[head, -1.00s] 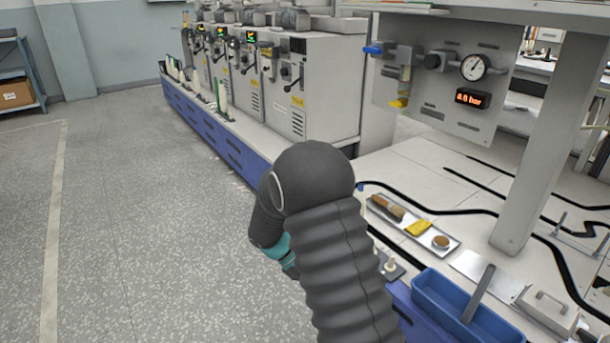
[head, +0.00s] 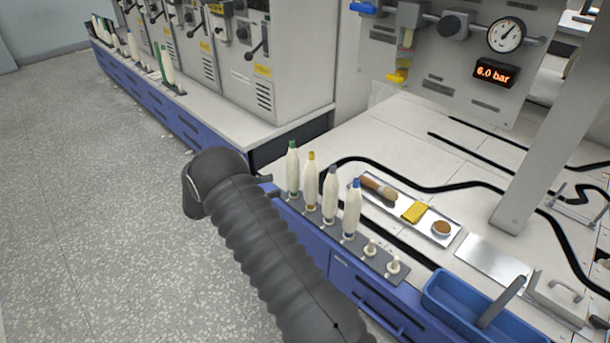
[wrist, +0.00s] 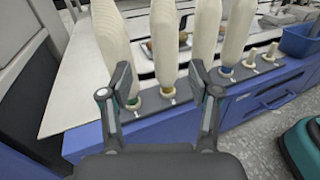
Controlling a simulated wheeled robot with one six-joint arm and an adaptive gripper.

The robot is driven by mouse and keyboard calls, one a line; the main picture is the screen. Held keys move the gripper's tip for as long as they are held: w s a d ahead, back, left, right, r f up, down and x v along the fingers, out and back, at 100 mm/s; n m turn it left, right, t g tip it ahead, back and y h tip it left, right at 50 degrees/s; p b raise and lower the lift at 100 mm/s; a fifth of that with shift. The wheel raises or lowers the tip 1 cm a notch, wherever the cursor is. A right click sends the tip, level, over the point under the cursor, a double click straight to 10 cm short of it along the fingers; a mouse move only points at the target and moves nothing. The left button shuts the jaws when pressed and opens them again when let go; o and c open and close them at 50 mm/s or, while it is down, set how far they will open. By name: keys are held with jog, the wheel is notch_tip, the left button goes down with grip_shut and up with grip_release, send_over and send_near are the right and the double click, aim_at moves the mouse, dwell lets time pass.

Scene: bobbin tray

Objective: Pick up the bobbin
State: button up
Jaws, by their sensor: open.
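Several upright cream bobbins stand in a row on a grey peg strip (head: 373,258) along the bench edge. From left to right in the head view, their tips are green (head: 293,168), yellow (head: 311,185), grey (head: 330,198) and blue (head: 352,212). My gripper (wrist: 160,76) is open and empty in the wrist view. The yellow-based bobbin (wrist: 164,42) shows between its fingers, and the green-based bobbin (wrist: 113,42) is partly behind the left finger. The grey-tipped one (wrist: 204,32) is partly behind the right finger. My gripper is hidden in the head view.
Two bare pegs (head: 393,266) stand at the strip's right end. Behind the strip lies a tray (head: 387,207) with a brush, a yellow cloth and a round item. A blue bin (head: 445,290) is at right. Machines (head: 230,60) stand at back left.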

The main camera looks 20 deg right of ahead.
aim_at(311, 177)
jog(key=shift+s+d+p, duration=0.2)
jog(key=shift+d, duration=2.05)
jog(key=shift+s+d+p, duration=0.15)
jog(key=shift+d+p, duration=0.1)
jog(key=shift+d, duration=2.05)
jog(key=shift+s+d+p, duration=0.2)
jog(key=shift+d, duration=2.05)
jog(key=c, duration=1)
